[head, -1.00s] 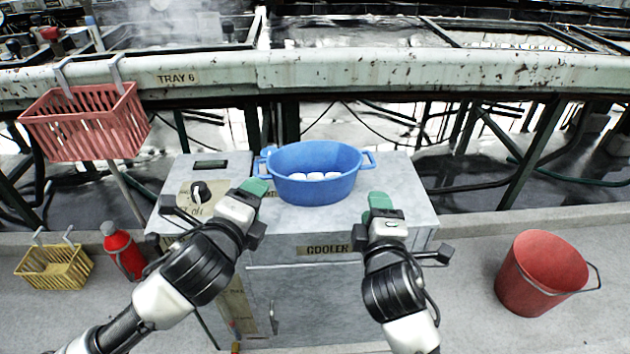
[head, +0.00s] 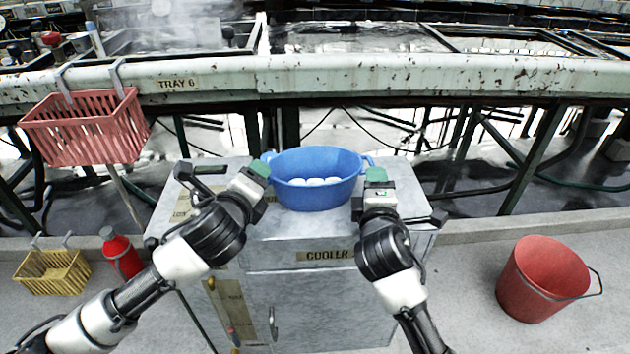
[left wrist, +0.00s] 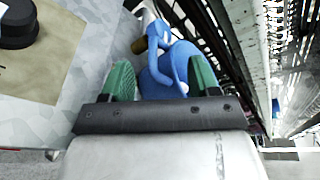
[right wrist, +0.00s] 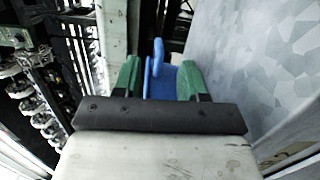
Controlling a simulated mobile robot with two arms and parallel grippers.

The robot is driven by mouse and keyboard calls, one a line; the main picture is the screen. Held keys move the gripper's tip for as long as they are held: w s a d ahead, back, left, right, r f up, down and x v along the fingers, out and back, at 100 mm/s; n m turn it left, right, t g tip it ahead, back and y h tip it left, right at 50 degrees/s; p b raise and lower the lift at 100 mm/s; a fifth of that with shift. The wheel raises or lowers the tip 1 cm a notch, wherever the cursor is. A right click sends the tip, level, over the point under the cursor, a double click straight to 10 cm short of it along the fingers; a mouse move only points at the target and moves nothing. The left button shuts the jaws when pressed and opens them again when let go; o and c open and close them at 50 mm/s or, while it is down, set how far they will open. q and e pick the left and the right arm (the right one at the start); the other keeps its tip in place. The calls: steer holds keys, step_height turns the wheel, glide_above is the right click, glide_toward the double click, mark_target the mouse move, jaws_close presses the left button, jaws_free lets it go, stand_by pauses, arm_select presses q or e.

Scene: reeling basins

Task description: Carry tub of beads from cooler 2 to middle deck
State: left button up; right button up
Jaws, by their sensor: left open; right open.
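The blue tub (head: 315,198) stands upright on the grey top of the cooler (head: 300,228), with several white beads (head: 318,182) inside. My left gripper (head: 259,170) is open at the tub's left end. In the left wrist view the tub's handle (left wrist: 158,42) shows between and beyond the green fingers (left wrist: 160,80). My right gripper (head: 376,176) is open at the tub's right end. In the right wrist view the tub's blue handle (right wrist: 158,55) lies between the green fingers (right wrist: 161,80). Whether the fingers touch the handles is hard to tell.
Behind the cooler runs a long pale rail (head: 400,75) labelled Tray 6, with a pink basket (head: 85,130) hung on it. A yellow basket (head: 52,272) and red flask (head: 122,255) are at left. A red bucket (head: 540,280) stands at right, with bare ledge around it.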

arm_select(q)
steer(key=shift+x, duration=2.45)
arm_select(e)
steer(key=shift+w+d+f, duration=0.1)
steer(key=shift+w+d, duration=0.05)
steer(key=shift+w, duration=1.1)
steer(key=shift+w+d, duration=0.15)
steer(key=shift+w, duration=1.05)
arm_select(q)
steer(key=shift+c, duration=0.2)
arm_select(e)
steer(key=shift+c, duration=0.3)
arm_select(q)
steer(key=c, duration=0.7)
arm_select(e)
jaws_close()
arm_select(q)
steer(key=shift+c, duration=1.1)
